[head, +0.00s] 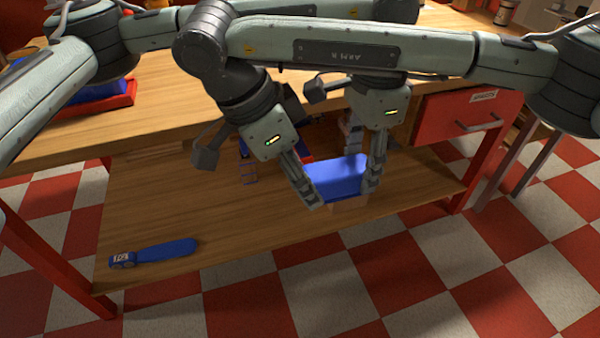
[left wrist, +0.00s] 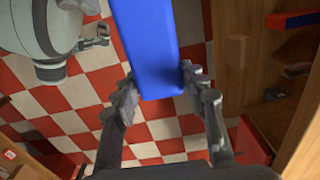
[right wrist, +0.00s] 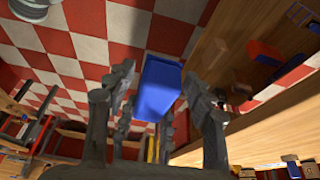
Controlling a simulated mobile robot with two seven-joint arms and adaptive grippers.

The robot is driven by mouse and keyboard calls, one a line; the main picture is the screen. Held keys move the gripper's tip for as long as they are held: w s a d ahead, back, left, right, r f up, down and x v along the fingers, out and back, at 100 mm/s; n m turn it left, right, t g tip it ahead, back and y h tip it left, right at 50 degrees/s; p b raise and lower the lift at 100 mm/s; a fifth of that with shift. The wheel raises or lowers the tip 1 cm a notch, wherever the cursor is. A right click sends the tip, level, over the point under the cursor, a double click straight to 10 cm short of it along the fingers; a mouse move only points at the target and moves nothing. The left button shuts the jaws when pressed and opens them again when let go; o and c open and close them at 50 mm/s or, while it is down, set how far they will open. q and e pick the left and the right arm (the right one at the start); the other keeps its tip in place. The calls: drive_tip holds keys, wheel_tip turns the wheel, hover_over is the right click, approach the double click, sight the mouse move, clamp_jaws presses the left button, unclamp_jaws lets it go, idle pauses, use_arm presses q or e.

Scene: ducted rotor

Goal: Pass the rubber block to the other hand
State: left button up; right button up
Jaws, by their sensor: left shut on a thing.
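The rubber block (head: 338,178) is blue and hangs between both grippers above the low wooden shelf. My left gripper (head: 373,178), on the right in the head view because the arms cross, is shut on the block's right end. In the left wrist view the block (left wrist: 150,45) stretches away from its fingertips. My right gripper (head: 309,190) is at the block's left end. In the right wrist view its fingers (right wrist: 157,85) are spread on either side of the block (right wrist: 158,88), with a gap on the left. Contact on the other side is unclear.
A blue paddle-shaped thing (head: 155,252) with a label lies on the shelf (head: 225,220) at the left. A red tray (head: 115,100) stands on the bench at the left. A red drawer (head: 468,115) is at the right. The checkered floor in front is clear.

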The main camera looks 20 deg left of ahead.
drive_tip(key=c, duration=0.7)
use_arm(q)
drive_tip(key=o, duration=1.3)
drive_tip(key=shift+a, duration=0.1)
drive_tip(key=shift+c, duration=0.2)
use_arm(e)
drive_tip(key=shift+c, duration=0.8)
use_arm(q)
drive_tip(key=shift+r, duration=0.1)
